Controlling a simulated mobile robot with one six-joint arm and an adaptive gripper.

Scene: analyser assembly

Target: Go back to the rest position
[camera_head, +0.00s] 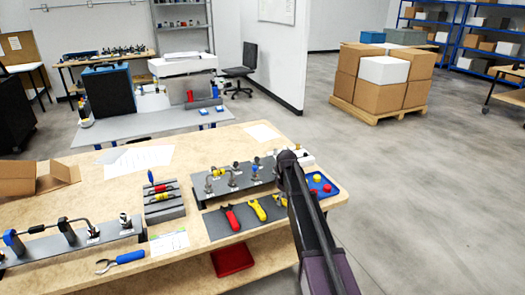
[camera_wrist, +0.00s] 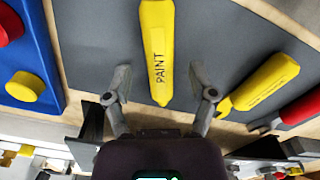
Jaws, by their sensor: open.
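My gripper (camera_wrist: 159,76) is open in the wrist view, with its two fingers spread apart and nothing held. A yellow marker lettered PAINT (camera_wrist: 157,45) lies on the dark grey mat (camera_wrist: 100,40), and its lower end shows between the fingers. I cannot tell how high the fingers are above it. In the head view my dark arm reaches over the right end of the wooden workbench (camera_head: 215,150), and my gripper is hidden there.
A yellow-handled tool (camera_wrist: 262,82) and a red-handled tool (camera_wrist: 300,108) lie on the mat. A blue tray (camera_wrist: 42,60) holds red and yellow caps. Fittings stand on a dark plate (camera_head: 222,188).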

